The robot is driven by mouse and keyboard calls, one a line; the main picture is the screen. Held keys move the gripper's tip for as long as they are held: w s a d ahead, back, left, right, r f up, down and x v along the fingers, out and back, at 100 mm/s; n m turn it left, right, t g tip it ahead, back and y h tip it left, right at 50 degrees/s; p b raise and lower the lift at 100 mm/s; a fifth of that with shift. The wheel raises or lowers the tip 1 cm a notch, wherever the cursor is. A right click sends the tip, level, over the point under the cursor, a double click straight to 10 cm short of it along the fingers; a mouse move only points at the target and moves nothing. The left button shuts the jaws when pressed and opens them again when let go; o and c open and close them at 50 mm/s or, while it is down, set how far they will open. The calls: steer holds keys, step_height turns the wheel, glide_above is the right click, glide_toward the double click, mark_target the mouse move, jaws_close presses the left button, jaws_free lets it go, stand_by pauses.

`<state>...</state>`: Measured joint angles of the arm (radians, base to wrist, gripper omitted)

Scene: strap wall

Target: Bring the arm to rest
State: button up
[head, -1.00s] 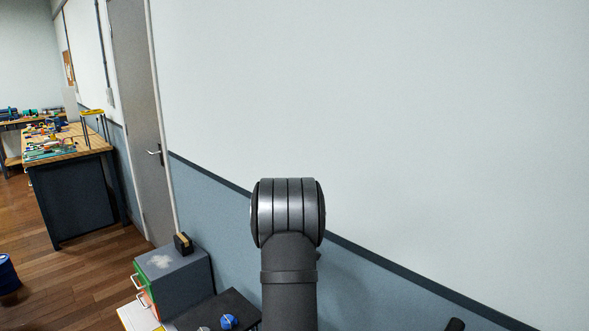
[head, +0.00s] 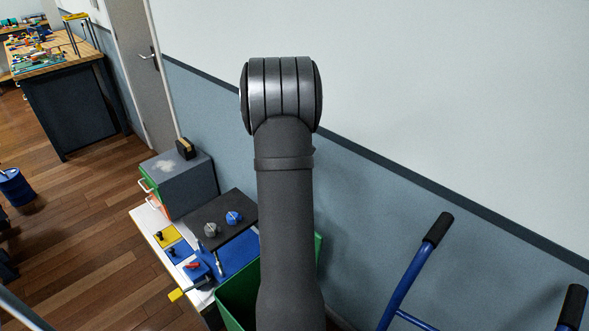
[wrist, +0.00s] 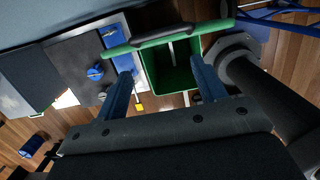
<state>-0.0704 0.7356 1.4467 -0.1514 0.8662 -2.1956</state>
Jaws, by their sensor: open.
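My arm rises through the middle of the head view, with its dark grey elbow in front of the wall. My gripper is outside the head view. In the wrist view my gripper (wrist: 160,64) is open, its two blue fingers apart and nothing between them. Beyond the fingers is a green bin (wrist: 158,72) with a green handle that has a dark grip. The fingers look apart from the bin, though the exact gap is hard to tell.
The green bin (head: 236,303) stands beside my arm, partly hidden by it. A white bench (head: 150,222) with a grey drawer box (head: 185,185) and a dark knob panel (head: 240,222) is left. Blue bars with black grips (head: 405,280) stand right. The wall (head: 450,100) is close behind.

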steer(key=o, duration=0.7)
steer(key=shift+h, duration=0.3)
steer(key=r, duration=0.2)
steer(key=s+a+r, duration=0.1)
steer(key=r, duration=0.1)
steer(key=s+r, duration=0.1)
steer(key=r, duration=0.1)
steer(key=shift+a, duration=0.15)
steer(key=f, duration=0.3)
steer(key=w+d+f, duration=0.1)
steer(key=f, duration=0.5)
steer(key=shift+w+d+f, duration=0.2)
steer(key=shift+w, duration=0.05)
steer(key=r, duration=0.3)
steer(key=s+a+r, duration=0.1)
steer(key=r, duration=0.5)
steer(key=shift+s+a+r, duration=0.25)
steer(key=shift+r, duration=0.15)
